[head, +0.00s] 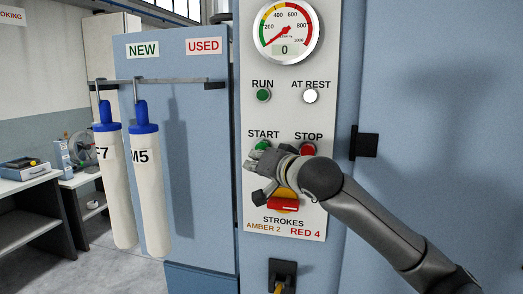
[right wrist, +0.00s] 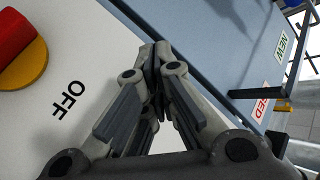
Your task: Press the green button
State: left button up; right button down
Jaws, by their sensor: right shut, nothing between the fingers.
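The green START button (head: 262,145) is on the pale control panel in the head view. Its upper part shows just above my right gripper; its lower edge is partly covered. My right gripper (head: 252,165) is in front of the panel, just below the button, and its arm comes in from the lower right. I cannot tell whether it touches the panel. In the right wrist view its fingers (right wrist: 157,55) are together with nothing between them. The green button does not show there. My left gripper is in neither view.
The red STOP button (head: 308,149) is right of the green one. A red rotary switch on yellow (head: 284,204) sits below, partly covered by my gripper. A black latch (head: 364,142) sticks out at right. White cylinders (head: 150,190) hang from a rail (head: 180,84) at left.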

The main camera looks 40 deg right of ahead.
jog(key=shift+w+d, duration=0.85)
jog(key=shift+d, duration=0.1)
jog(key=shift+d+p, duration=0.1)
jog(key=shift+p, duration=0.2)
dwell(0.6)
jog(key=shift+w+d, duration=0.25)
jog(key=shift+w+d+r+p, duration=0.1)
jog(key=shift+w+d+p, duration=0.2)
jog(key=shift+w+d, duration=0.1)
dwell(0.9)
jog(key=shift+s+a, duration=0.1)
jog(key=shift+s, duration=0.05)
jog(key=shift+s+a, duration=0.55)
jog(key=shift+a, duration=0.05)
jog(key=shift+s+a+b, duration=0.3)
jog(key=shift+s+a, duration=1.3)
jog(key=shift+a, duration=0.3)
